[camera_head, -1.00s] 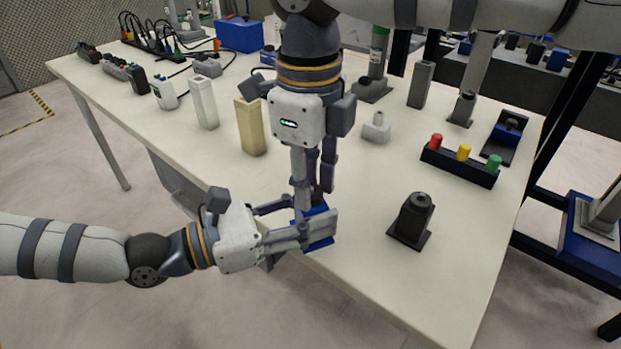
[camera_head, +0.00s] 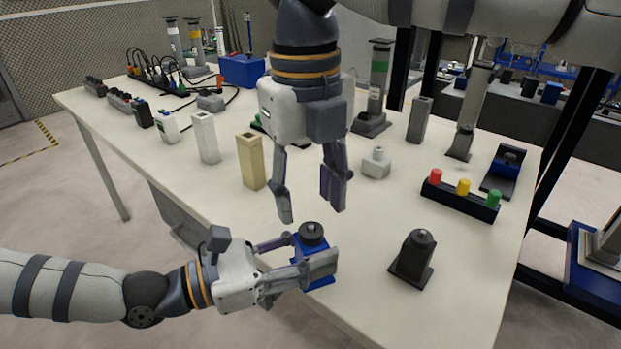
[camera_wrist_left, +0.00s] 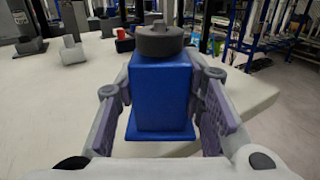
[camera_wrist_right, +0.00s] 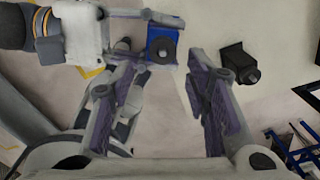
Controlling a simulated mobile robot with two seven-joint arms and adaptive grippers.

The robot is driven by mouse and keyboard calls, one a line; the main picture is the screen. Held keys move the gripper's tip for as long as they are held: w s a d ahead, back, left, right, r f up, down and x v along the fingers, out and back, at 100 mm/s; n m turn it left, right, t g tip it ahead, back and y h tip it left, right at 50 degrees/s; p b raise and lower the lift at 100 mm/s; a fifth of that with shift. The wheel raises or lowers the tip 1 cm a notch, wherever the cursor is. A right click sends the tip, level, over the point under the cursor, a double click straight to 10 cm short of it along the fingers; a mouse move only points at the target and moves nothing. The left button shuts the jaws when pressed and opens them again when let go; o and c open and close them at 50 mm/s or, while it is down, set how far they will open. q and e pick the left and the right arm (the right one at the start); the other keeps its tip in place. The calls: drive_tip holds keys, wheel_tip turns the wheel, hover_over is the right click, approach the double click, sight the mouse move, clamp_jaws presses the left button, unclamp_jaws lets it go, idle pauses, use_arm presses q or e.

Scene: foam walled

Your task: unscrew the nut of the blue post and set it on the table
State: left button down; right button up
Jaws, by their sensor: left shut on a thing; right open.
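The blue post (camera_head: 309,272) is a blue block on a flat blue base near the table's front edge. A dark grey round nut (camera_head: 312,233) sits on its top; the left wrist view shows the nut (camera_wrist_left: 160,42) above the blue body (camera_wrist_left: 162,95). My left gripper (camera_head: 305,261) is shut on the blue post's sides, below the nut. My right gripper (camera_head: 311,212) points down above the nut, its fingers spread and empty, apart from the nut. The right wrist view shows the post (camera_wrist_right: 162,31) beyond the open fingers.
A black post (camera_head: 411,258) stands to the right on the table (camera_head: 370,215). Behind are a beige block (camera_head: 251,163), a grey block (camera_head: 376,163) and a black strip with coloured buttons (camera_head: 460,195). Bare tabletop lies between the blue and black posts.

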sight(311, 226)
drive_tip(key=m, duration=0.4)
drive_tip(key=shift+r, duration=0.15)
drive_tip(key=m, duration=0.4)
drive_tip(key=shift+s+r, duration=0.15)
drive_tip(key=m, duration=0.4)
drive_tip(key=shift+r, duration=0.15)
drive_tip(key=m, duration=0.4)
drive_tip(key=shift+r, duration=0.15)
drive_tip(key=m, duration=0.4)
drive_tip(key=shift+r, duration=0.15)
drive_tip(key=m, duration=0.4)
drive_tip(key=r+m, duration=0.1)
drive_tip(key=m, duration=0.8)
drive_tip(key=shift+w+r+m, duration=0.2)
drive_tip(key=shift+w+m, duration=0.1)
drive_tip(key=shift+d+m, duration=0.1)
drive_tip(key=shift+m, duration=1)
wheel_tip(311, 226, down, 8)
drive_tip(key=shift+w+r, duration=0.1)
clamp_jaws()
drive_tip(key=n, duration=0.6)
